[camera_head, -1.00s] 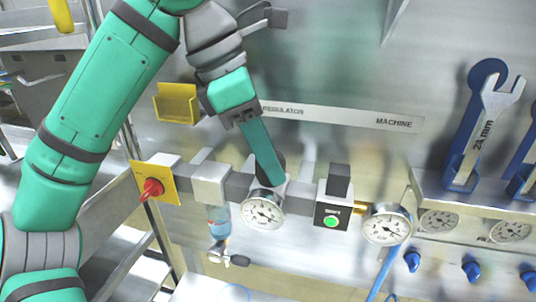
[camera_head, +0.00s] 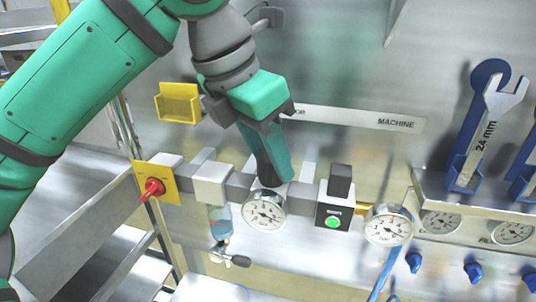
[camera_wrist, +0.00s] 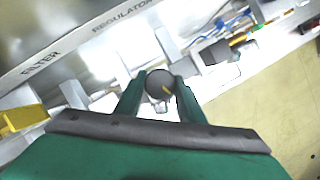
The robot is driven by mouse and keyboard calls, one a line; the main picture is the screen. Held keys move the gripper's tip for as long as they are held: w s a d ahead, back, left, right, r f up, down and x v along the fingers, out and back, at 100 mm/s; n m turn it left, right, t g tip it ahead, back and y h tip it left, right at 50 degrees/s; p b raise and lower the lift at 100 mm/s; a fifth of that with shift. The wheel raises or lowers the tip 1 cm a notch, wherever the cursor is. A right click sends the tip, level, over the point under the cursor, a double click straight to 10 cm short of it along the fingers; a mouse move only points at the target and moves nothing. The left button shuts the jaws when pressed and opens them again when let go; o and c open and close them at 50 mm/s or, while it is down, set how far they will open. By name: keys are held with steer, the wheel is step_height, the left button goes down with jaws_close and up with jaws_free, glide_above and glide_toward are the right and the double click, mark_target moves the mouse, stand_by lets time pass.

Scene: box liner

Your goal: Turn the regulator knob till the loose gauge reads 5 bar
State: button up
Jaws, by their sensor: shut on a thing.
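A round white gauge (camera_head: 265,212) is on the regulator just below the knob.
A yellow plate with a red switch (camera_head: 152,188) is left of the regulator. A yellow bracket (camera_head: 178,103) is on the wall above. A blue-held wrench (camera_head: 487,125) and a shelf with more gauges (camera_head: 440,224) are at the right. A blue hose (camera_head: 383,272) hangs below.

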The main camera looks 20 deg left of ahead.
steer(key=shift+n+t+y, duration=0.4)
steer(key=shift+n+y, duration=0.2)
steer(key=shift+n, duration=1.3)
steer(key=o, duration=1)
steer(key=shift+w, duration=0.15)
steer(key=shift+o, duration=0.2)
steer(key=shift+a, duration=0.1)
steer(key=shift+s+r, duration=0.35)
steer(key=shift+r, duration=0.15)
steer(key=v, duration=0.9)
steer(key=shift+r, duration=0.35)
